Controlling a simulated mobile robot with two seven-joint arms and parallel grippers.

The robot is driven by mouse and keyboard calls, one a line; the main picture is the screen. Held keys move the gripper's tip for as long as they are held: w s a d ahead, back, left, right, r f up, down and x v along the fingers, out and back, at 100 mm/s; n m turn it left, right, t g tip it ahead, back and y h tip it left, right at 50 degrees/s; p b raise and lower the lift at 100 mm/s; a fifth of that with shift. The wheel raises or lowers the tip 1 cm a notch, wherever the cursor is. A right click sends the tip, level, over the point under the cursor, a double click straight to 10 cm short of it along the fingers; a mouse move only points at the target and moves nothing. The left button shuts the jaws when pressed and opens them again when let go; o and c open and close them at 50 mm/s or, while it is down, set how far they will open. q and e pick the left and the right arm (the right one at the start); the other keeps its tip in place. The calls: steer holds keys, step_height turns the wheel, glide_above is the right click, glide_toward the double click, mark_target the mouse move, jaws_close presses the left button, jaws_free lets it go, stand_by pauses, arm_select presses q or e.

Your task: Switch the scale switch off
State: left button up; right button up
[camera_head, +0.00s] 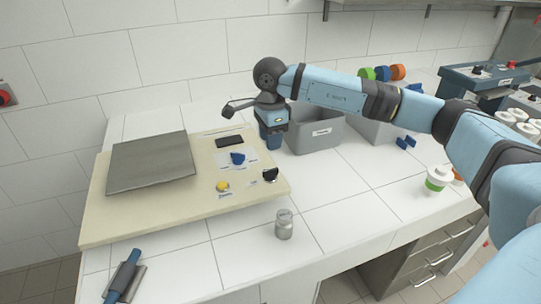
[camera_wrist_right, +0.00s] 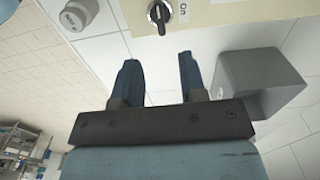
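The scale is a beige board with a grey weighing plate (camera_head: 150,163) on the white tiled counter. A black rotary switch (camera_head: 270,175) sits near its right front edge. In the right wrist view the black switch (camera_wrist_right: 160,14) shows at the top, beside a label reading "On". My right gripper (camera_head: 272,145) is just behind the switch in the head view, fingers pointing down. In the right wrist view its dark blue fingers (camera_wrist_right: 160,70) are apart with nothing between them, and the switch lies beyond their tips. My left gripper is not in view.
A black display (camera_head: 229,141), a blue knob (camera_head: 237,158) and a yellow button (camera_head: 223,186) are on the board. A grey bin (camera_head: 314,137) stands close right of my gripper. A blue-handled tool (camera_head: 125,274) lies front left.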

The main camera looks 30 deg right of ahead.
step_height(320, 180, up, 3)
steer(key=shift+r, duration=0.2)
stand_by(0.5)
